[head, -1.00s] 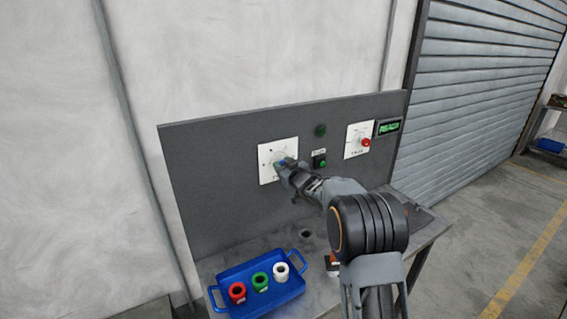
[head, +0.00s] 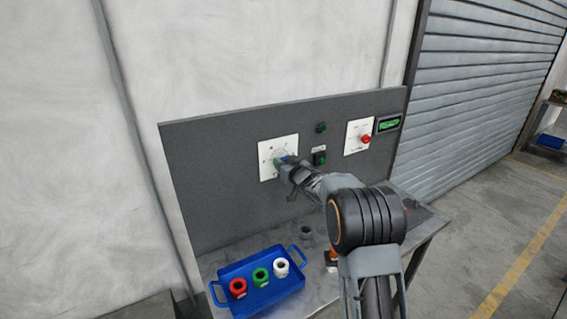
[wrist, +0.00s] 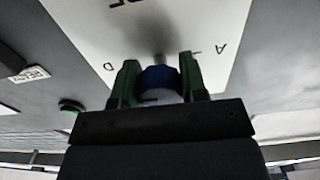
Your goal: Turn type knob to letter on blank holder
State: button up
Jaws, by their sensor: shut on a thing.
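The type knob shows in the wrist view as a blue round part (wrist: 158,80) between the green fingertips of my gripper (wrist: 157,84). My gripper is shut on it. Behind it is the white dial plate (wrist: 100,25), with letters including A and D visible; the wrist view shows it upside down. In the head view the dial plate (head: 268,147) is on the grey panel, and my gripper (head: 284,162) covers most of the knob. Where the knob points is hard to tell. The blank holder (head: 331,257) may be the item partly hidden behind my arm; its letter is unreadable.
A blue tray (head: 222,294) on the table (head: 318,283) holds a red (head: 238,288), a green (head: 261,277) and a white (head: 281,267) barrel. Right of the dial are a green button (head: 319,158), a red knob (head: 365,139) and a lit display (head: 388,124).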

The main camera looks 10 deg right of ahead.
jog(key=o, duration=0.9)
jog(key=shift+s, duration=0.1)
jog(key=b+v, duration=0.3)
jog(key=v, duration=1)
jog(key=shift+s+d+b, duration=0.1)
jog(key=shift+s+b, duration=0.15)
jog(key=shift+b, duration=0.1)
